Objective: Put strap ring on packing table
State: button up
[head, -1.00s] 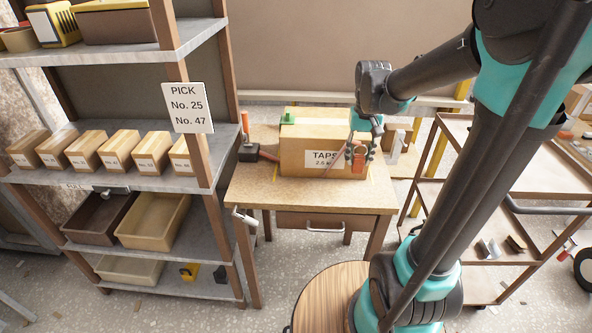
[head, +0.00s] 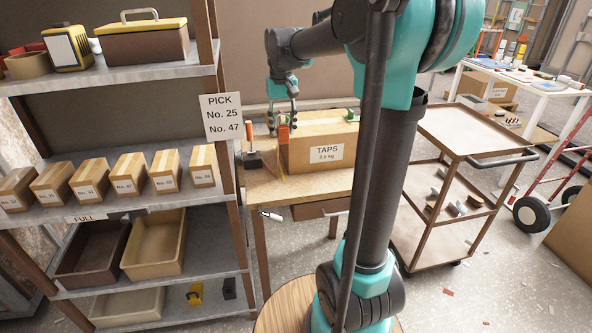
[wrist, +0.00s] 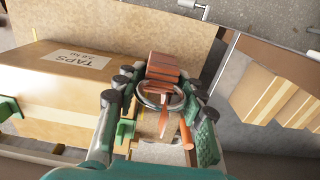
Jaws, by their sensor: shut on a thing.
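The strap ring is a metal ring (wrist: 160,97) with a reddish-brown folded strap (wrist: 163,68). My gripper (wrist: 161,90) is shut on it, its fingers on both sides. In the head view my gripper (head: 282,112) is by the left end of the TAPS box, with the red strap (head: 283,132) hanging below. The packing table (head: 290,190) is under and around it, with bare wood in front of the box. A gap between strap and tabletop cannot be judged exactly.
The TAPS box (head: 325,153) fills the table's back right. A dark block with an orange handle (head: 254,142) stands at its back left. A shelf (head: 120,195) with several cartons is close on the left, a trolley (head: 465,130) on the right. The table's front strip is clear.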

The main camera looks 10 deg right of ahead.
aim_at(285, 142)
notch_tip(285, 142, down, 18)
jog(key=shift+f, duration=0.1)
dwell(0.4)
jog(key=shift+f, duration=0.1)
jog(key=o, duration=1.2)
jog(key=r, duration=1.1)
jog(key=shift+s+d+r, duration=0.2)
jog(key=shift+s+r, duration=0.15)
jog(key=shift+s, duration=0.05)
jog(key=s+d+f+t, duration=0.1)
jog(key=s+f, duration=0.3)
jog(key=s, duration=0.3)
jog(key=s+d+f+t, duration=0.1)
jog(key=s+d+f, duration=0.1)
jog(key=s+f, duration=0.3)
jog(key=s+d+f+t, duration=0.1)
jog(key=s+f+t, duration=0.1)
jog(key=s+f, duration=0.3)
jog(key=shift+s+d, duration=0.2)
jog(key=shift+s, duration=0.85)
jog(key=shift+s+d, duration=0.2)
jog(key=shift+s, duration=0.85)
